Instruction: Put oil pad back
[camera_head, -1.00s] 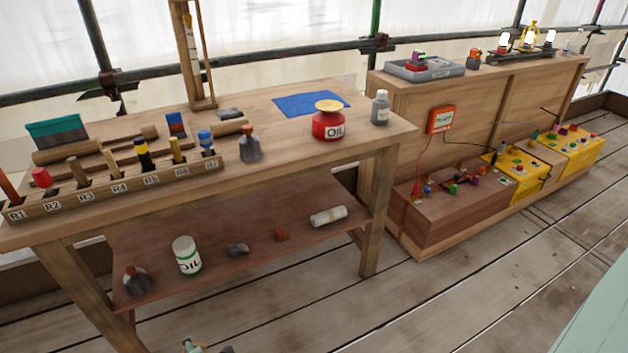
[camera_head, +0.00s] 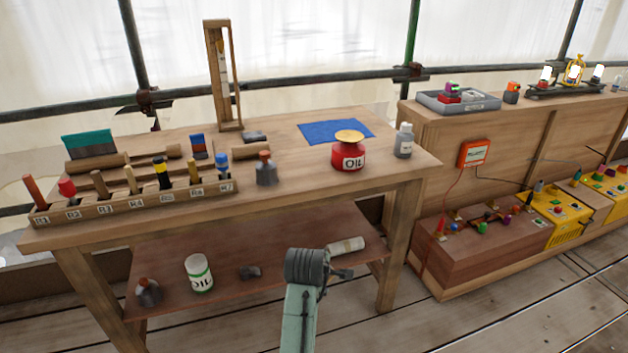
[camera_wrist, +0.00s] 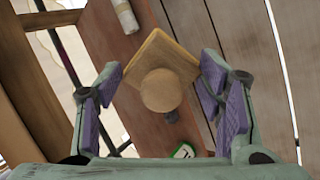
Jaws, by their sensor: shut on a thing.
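In the wrist view, my gripper (camera_wrist: 162,78) is shut on a tan square block with a round knob (camera_wrist: 165,92), which looks like the oil pad. One finger is at each side of it, and it hangs over the lower shelf. The head view shows my green arm in front of the bench, but the held pad cannot be made out there. A red oil pot (camera_head: 348,155) with a yellow top stands on the bench top. A blue cloth (camera_head: 336,132) lies behind it.
A grey bottle (camera_head: 404,142) stands right of the pot. A labelled tool rack (camera_head: 135,205) lines the bench's front left. The lower shelf (camera_head: 225,288) holds a white oil can (camera_head: 199,273) and a pale roll (camera_head: 346,246). The bench top before the pot is clear.

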